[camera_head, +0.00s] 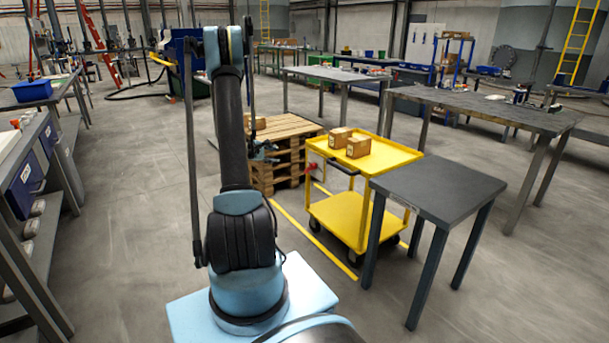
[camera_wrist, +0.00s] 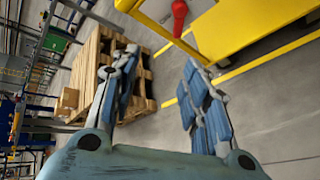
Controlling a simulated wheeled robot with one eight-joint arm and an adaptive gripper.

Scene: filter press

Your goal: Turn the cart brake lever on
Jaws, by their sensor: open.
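The yellow cart (camera_head: 385,158) stands right of my arm in the head view, with a red brake lever (camera_head: 311,168) on its near left side. In the wrist view, the red lever (camera_wrist: 179,17) is at the top edge beside the cart's yellow frame (camera_wrist: 245,35), and its upper part is cut off by the picture edge. My gripper (camera_wrist: 160,64) is open and empty, its fingers apart with bare floor and pallet edge between them. It is apart from the lever. In the head view, my gripper (camera_head: 264,151) shows small in front of the pallets.
Two cardboard boxes (camera_head: 349,142) sit on the cart. Stacked wooden pallets (camera_head: 285,128) stand left of it, also seen in the wrist view (camera_wrist: 88,70). A dark table (camera_head: 437,187) stands close at the cart's right. Floor left of my arm is clear.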

